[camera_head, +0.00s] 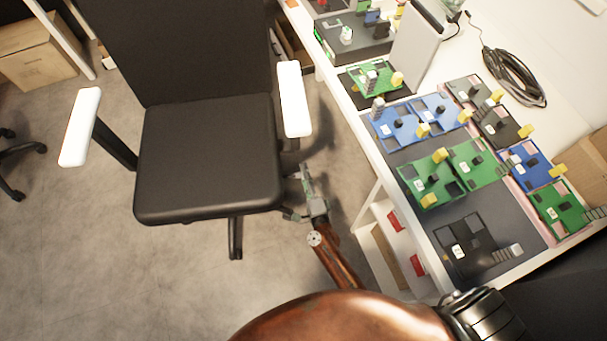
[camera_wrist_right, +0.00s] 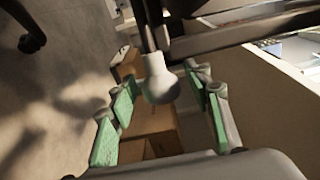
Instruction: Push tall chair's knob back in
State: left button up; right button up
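The tall black chair (camera_head: 208,155) stands at the left of the head view, with white armrests. In the right wrist view, a light grey rounded knob (camera_wrist_right: 160,82) sits on the end of a dark stem under the chair. My right gripper (camera_head: 301,196) is low beside the right edge of the seat in the head view. In the right wrist view my right gripper (camera_wrist_right: 163,100) is open, its green-padded fingers on either side of the knob with gaps visible. The knob is hidden in the head view. My left gripper is not in view.
A white table (camera_head: 365,155) with several green and blue circuit boards runs along the right, close to my right arm. Cardboard boxes (camera_wrist_right: 150,130) lie beyond the knob. Another carton (camera_head: 38,60) stands at the far left.

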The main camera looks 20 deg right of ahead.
jog(key=shift+s, duration=0.15)
jog(key=s+a, duration=0.1)
jog(key=s, duration=1)
jog(key=shift+s+a, duration=0.25)
jog(key=shift+s, duration=0.05)
